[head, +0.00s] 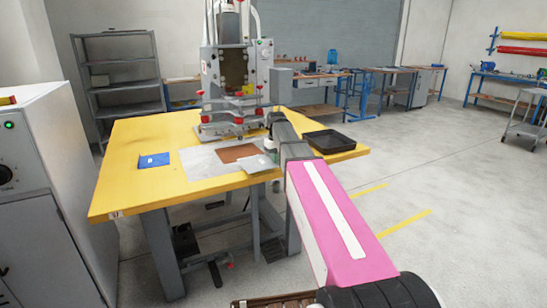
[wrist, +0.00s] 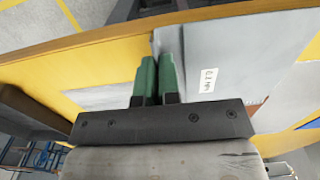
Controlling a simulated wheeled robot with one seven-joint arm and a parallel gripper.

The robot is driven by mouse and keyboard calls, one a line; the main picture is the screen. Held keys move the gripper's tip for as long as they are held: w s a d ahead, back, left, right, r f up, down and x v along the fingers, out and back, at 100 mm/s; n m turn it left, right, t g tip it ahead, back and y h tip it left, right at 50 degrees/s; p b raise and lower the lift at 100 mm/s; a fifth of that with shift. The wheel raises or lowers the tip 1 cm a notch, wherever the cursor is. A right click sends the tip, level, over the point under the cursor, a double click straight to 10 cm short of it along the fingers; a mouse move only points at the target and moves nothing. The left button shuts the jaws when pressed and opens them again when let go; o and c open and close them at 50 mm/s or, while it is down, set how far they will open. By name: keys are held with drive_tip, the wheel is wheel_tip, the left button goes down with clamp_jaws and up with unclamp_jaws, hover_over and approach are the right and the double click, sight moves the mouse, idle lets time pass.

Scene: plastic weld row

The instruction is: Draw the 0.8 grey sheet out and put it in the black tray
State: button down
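The grey sheet (head: 257,164) lies at the front right of the yellow table, its corner reaching toward the front edge. In the wrist view the grey sheet (wrist: 240,62) fills the right side, with a white label that seems to read 0.8 mm upside down. My gripper (wrist: 158,72) has its two green fingers close together at the sheet's edge, one on each side, and looks shut on it. In the head view my gripper (head: 271,146) is partly hidden by my arm. The black tray (head: 329,141) is empty at the table's right.
A larger pale grey sheet (head: 205,163) and a brown sheet (head: 238,152) lie left of and behind the gripper. A blue piece (head: 154,160) lies farther left on the yellow table (head: 125,190). A welding press (head: 237,85) stands at the back. My arm passes close to the tray.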

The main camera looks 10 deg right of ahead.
drive_tip(key=s+d, duration=0.3)
drive_tip(key=s, duration=0.8)
drive_tip(key=shift+s+d, duration=0.3)
drive_tip(key=shift+d, duration=0.1)
